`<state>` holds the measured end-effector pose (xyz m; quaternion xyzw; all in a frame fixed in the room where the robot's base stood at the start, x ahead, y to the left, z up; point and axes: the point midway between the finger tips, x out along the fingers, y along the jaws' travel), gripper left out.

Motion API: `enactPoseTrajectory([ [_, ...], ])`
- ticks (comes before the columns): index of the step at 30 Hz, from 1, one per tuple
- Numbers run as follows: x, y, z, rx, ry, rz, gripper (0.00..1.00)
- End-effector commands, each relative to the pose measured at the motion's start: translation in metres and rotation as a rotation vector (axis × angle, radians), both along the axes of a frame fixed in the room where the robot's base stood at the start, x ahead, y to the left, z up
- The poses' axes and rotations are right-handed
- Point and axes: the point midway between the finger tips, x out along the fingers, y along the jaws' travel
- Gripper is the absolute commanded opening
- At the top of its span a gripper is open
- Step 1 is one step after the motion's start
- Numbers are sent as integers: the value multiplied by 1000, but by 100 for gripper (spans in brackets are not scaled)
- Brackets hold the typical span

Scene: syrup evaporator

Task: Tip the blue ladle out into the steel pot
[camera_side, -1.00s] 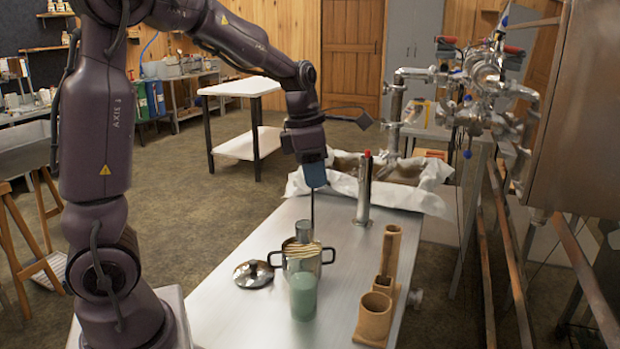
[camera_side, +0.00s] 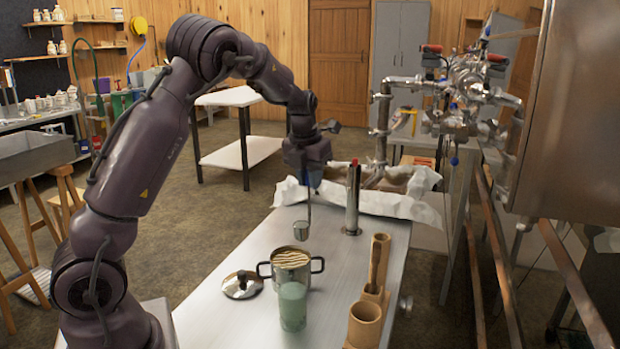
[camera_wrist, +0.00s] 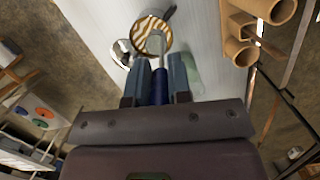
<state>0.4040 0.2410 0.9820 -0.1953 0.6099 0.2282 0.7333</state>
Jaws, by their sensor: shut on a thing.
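The steel pot (camera_side: 290,273), with two dark side handles and a tan striped top, stands on the metal table. My gripper (camera_side: 312,180) is shut on the blue handle (camera_wrist: 160,88) of the ladle. The ladle hangs down from it, and its small steel cup (camera_side: 301,231) is above the pot's back edge, apart from it and looking near upright. In the wrist view, the cup (camera_wrist: 156,42) overlaps the pot's striped top (camera_wrist: 148,28). What the cup holds cannot be made out.
A green translucent tumbler (camera_side: 293,308) stands right in front of the pot. A lid (camera_side: 243,285) lies to its left. A brown holder with tubes (camera_side: 372,300) and a steel cylinder (camera_side: 352,200) stand to the right. A cloth-lined tray (camera_side: 400,203) is behind.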

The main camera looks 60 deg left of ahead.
Motion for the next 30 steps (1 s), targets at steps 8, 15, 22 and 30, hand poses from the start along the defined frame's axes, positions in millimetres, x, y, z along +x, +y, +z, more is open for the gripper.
enactPoseTrajectory([
  [8, -9, 1, -2, -16, -65, 0, 3],
  [15, -17, 3, -5, -29, -137, -1, 3],
  [22, -25, 4, -8, -38, -205, 0, 3],
  [30, -35, 6, -12, -56, -284, -1, 3],
])
